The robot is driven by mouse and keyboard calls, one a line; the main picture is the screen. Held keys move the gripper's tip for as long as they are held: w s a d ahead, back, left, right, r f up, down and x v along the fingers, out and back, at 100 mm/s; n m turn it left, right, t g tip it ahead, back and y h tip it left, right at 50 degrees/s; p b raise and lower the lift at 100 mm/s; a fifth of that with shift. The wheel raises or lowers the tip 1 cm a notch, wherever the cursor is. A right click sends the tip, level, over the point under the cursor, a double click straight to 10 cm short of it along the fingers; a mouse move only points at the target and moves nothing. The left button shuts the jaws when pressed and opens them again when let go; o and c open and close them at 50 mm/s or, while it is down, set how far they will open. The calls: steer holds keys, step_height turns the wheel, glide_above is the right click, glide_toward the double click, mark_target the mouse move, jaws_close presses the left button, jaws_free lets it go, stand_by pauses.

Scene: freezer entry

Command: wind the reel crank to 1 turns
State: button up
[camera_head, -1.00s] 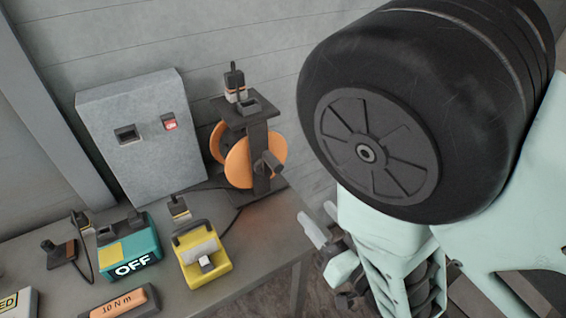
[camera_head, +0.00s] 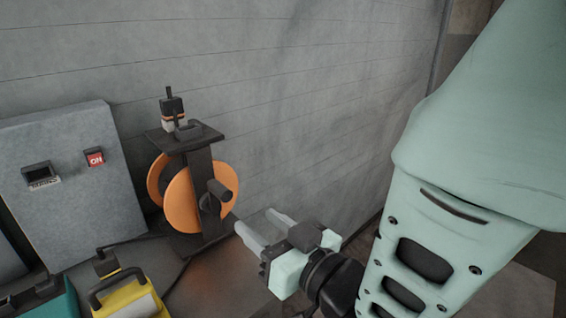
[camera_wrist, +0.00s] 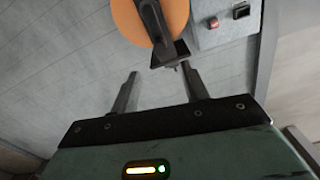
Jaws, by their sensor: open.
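The reel (camera_head: 185,195) has orange discs on a dark upright stand at the back of the table, against the wall. Its dark crank handle (camera_head: 222,190) sticks out from the front disc. My gripper (camera_head: 258,228) is open and empty, its two pale fingers pointing left toward the reel, just right of and below the crank. In the wrist view my gripper's fingers (camera_wrist: 160,83) are spread apart with nothing between them. The orange reel (camera_wrist: 150,20) shows beyond the fingers at the top, with its dark stand in front.
A grey panel (camera_head: 75,205) with a red ON switch (camera_head: 95,157) stands left of the reel. A yellow box with a handle (camera_head: 128,300) and a teal box (camera_head: 45,300) lie in front. A small black-and-white plug-like piece (camera_head: 172,112) sits on top of the stand.

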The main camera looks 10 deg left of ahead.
mark_target(227, 197)
steer(key=p+x, duration=0.2)
steer(key=x, duration=1)
steer(key=shift+w+a+p, duration=0.1)
steer(key=shift+a+p, duration=0.05)
steer(key=shift+p, duration=0.2)
steer(key=shift+c, duration=0.4)
jaws_close()
